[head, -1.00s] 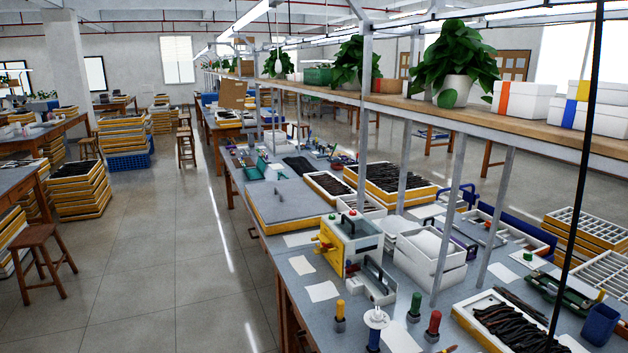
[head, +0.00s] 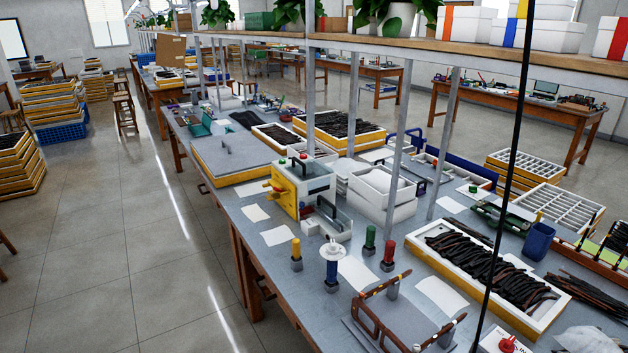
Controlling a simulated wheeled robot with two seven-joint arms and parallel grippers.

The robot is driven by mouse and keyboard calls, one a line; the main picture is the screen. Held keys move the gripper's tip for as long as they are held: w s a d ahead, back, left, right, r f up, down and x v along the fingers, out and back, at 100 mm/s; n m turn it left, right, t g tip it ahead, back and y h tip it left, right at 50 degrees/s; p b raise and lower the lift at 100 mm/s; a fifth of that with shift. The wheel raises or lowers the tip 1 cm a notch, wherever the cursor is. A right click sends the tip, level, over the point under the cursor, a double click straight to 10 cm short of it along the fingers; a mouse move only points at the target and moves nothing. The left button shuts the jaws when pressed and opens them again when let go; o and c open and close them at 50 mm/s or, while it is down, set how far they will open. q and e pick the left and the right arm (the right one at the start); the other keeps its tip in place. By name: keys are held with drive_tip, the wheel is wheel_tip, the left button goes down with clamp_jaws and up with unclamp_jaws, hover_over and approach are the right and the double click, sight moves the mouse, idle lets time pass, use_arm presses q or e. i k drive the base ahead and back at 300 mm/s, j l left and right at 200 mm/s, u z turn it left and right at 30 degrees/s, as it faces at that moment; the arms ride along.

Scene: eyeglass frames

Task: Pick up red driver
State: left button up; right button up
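The red driver (head: 390,248) stands upright in a small dark holder on the grey worktable. A green driver (head: 370,238) stands just to its left in the same kind of holder. A yellow driver (head: 296,249) stands farther left. Neither of my grippers is in view.
A brown eyeglass frame on a stand (head: 380,318) is at the table's front. A tray of dark frames (head: 436,277) lies right of the red driver. A yellow-and-white machine (head: 303,188) and white bins (head: 388,193) stand behind. A thin black pole (head: 508,170) crosses the view.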

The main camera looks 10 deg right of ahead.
sight(391, 245)
drive_tip(key=z, duration=1.05)
